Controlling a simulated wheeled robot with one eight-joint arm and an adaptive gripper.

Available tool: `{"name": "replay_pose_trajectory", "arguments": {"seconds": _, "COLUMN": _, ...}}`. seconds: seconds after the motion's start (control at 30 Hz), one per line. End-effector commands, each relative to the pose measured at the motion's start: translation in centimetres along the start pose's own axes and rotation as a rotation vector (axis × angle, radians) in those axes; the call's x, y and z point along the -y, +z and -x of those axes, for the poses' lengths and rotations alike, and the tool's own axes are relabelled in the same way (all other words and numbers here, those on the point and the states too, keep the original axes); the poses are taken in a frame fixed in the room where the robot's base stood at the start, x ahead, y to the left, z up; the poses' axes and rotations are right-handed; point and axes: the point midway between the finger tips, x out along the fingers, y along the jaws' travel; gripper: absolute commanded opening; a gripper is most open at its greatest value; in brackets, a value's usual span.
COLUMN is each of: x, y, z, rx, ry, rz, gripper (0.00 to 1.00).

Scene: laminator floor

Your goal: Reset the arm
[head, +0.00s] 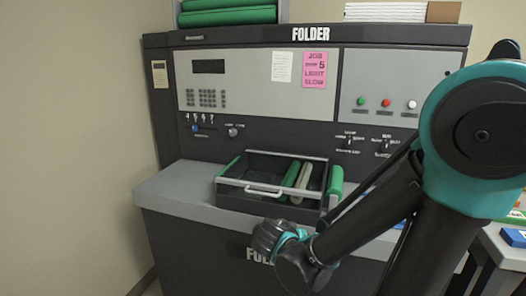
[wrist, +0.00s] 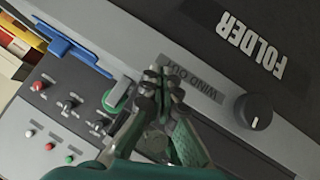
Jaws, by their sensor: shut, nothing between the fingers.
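My gripper (wrist: 160,82) shows in the wrist view with its dark fingertips together and nothing between them. It is in front of a grey strip lettered WIND OUT (wrist: 191,80), partly covering it; I cannot tell whether it touches. My arm (head: 375,210) reaches from the right of the head view down to the middle, in front of the folder machine (head: 260,80). The fingers cannot be made out clearly in the head view.
An open drawer (head: 262,203) with green and pale rolls juts from the machine. The wrist view shows a black knob (wrist: 254,111), a red button (wrist: 37,86) and a blue item (wrist: 75,50). A blue object (head: 513,237) lies on a side table at right. A plain wall is at left.

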Motion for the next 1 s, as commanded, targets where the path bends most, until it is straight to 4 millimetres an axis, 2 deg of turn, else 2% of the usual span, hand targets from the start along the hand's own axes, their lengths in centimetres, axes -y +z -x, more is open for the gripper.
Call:
{"name": "replay_pose_trajectory", "arguments": {"seconds": 0.03, "x": -1.2, "y": 1.2, "z": -0.9, "rx": 0.062, "ry": -0.007, "rz": 0.011, "gripper": 0.00}}
{"name": "replay_pose_trajectory", "arguments": {"seconds": 0.2, "x": -3.3, "y": 5.0, "z": -2.4, "rx": 0.239, "ry": -0.089, "rz": 0.059, "gripper": 0.00}}
{"name": "replay_pose_trajectory", "arguments": {"seconds": 0.4, "x": -4.6, "y": 8.5, "z": -2.8, "rx": 0.379, "ry": -0.235, "rz": 0.070, "gripper": 0.00}}
{"name": "replay_pose_trajectory", "arguments": {"seconds": 0.5, "x": -4.9, "y": 9.7, "z": -2.6, "rx": 0.415, "ry": -0.317, "rz": 0.061, "gripper": 0.00}}
{"name": "replay_pose_trajectory", "arguments": {"seconds": 0.7, "x": -4.9, "y": 10.8, "z": -2.0, "rx": 0.428, "ry": -0.444, "rz": 0.034, "gripper": 0.00}}
{"name": "replay_pose_trajectory", "arguments": {"seconds": 1.0, "x": -4.8, "y": 10.9, "z": -1.7, "rx": 0.420, "ry": -0.491, "rz": 0.024, "gripper": 0.00}}
